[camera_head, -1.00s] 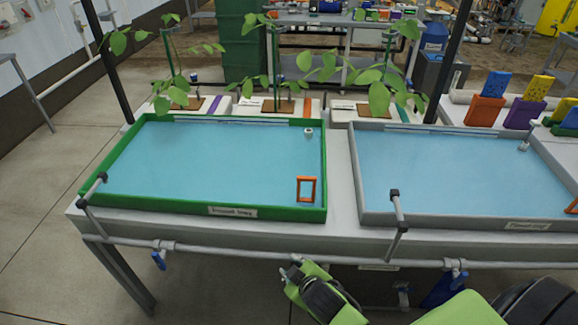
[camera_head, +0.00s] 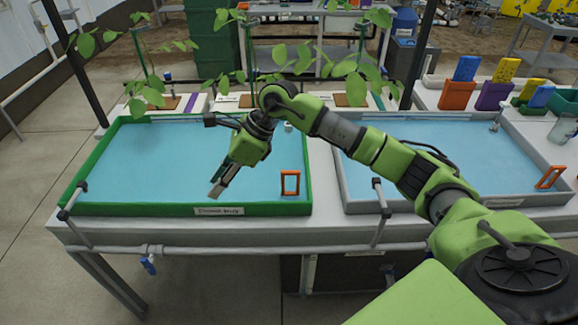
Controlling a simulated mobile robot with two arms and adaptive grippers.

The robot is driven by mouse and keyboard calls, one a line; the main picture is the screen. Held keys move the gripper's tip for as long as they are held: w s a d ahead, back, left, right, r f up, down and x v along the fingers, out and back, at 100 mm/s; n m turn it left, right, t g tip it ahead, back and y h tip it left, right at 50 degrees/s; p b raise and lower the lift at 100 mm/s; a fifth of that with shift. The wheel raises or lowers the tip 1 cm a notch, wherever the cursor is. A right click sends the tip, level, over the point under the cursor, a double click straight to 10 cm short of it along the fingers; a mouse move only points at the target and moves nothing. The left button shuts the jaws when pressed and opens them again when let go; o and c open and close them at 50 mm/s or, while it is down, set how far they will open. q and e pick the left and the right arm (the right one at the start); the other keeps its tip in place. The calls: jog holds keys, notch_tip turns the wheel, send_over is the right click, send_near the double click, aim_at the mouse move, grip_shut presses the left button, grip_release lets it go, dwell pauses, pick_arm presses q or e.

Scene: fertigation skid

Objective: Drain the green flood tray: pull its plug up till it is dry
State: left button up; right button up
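The green flood tray (camera_head: 190,208) lies on the grey bench at the left, with blue water across its floor. An orange upright loop (camera_head: 290,183), which looks like the plug's handle, stands in its front right corner. A small white fitting (camera_head: 288,127) sits near the back right corner, partly beside my arm. My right gripper (camera_head: 217,189) is over the tray's middle, pointing down and to the left, apart from the orange loop and to its left. Its fingers show edge-on, so their opening is unclear; I see nothing in them. My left gripper is not in view.
A grey tray (camera_head: 347,192) with blue water and its own orange loop (camera_head: 550,177) stands at the right, under my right arm. Potted plants (camera_head: 150,92) line the back. Thin posts (camera_head: 72,200) rise at the bench's front edge.

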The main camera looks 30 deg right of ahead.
jog(key=d+r+h, duration=0.3)
jog(key=d+h, duration=0.2)
jog(key=d, duration=0.9)
jog(key=h, duration=0.3)
send_near(292, 172)
jog(key=shift+g, duration=0.4)
jog(key=f+p, duration=0.1)
jog(key=f, duration=0.1)
jog(key=w+f+p, duration=0.1)
jog(key=f, duration=0.2)
jog(key=w+d+f+p, duration=0.1)
jog(key=f, duration=0.1)
jog(key=shift+f+p, duration=0.35)
